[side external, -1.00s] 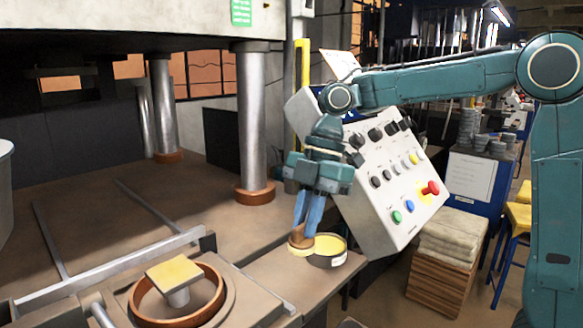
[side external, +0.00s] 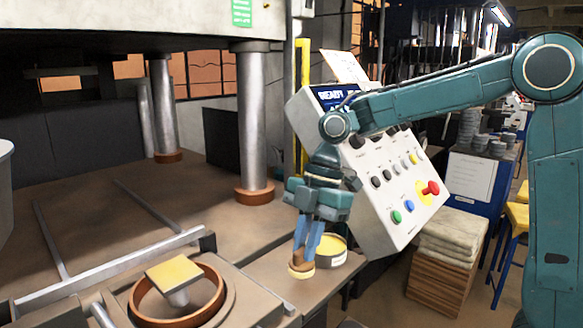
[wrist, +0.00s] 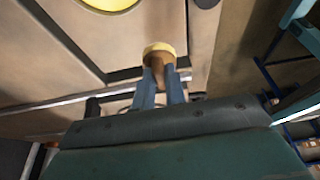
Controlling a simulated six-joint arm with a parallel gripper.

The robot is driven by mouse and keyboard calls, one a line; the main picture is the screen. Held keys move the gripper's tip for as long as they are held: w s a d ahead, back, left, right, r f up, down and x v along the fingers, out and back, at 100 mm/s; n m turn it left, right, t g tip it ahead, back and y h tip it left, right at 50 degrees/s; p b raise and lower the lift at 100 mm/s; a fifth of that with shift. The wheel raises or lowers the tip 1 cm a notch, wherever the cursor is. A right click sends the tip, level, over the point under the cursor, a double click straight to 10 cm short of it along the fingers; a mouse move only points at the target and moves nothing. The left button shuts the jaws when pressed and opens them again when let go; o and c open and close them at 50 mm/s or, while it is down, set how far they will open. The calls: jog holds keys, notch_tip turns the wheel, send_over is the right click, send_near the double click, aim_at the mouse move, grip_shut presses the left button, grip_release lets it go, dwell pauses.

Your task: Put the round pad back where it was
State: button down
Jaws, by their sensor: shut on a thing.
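My gripper (side external: 305,250) is shut on the brown grip of the round pad (side external: 301,272), which has a pale yellow underside. The pad hangs low at the ledge, in front and left of the round tin (side external: 337,261) with yellow contents. I cannot tell whether the pad touches the ledge. In the wrist view the pad (wrist: 158,48) sits at the fingertips, between the blue fingers. A round yellow shape (wrist: 108,3) is cut off by the top edge there; I cannot tell for sure that it is the tin.
A brown ring (side external: 140,309) with a square yellow-topped post (side external: 172,273) stands at front left. The slanted control panel (side external: 375,210) rises close behind my gripper. A steel column (side external: 251,120) stands at the back. The ledge (side external: 285,300) has bare room in front.

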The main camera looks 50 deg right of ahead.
jog(key=shift+f, duration=1.75)
jog(key=shift+f, duration=0.1)
jog(key=c, duration=1.5)
grip_release()
jog(key=shift+o, duration=0.2)
jog(key=v, duration=1.2)
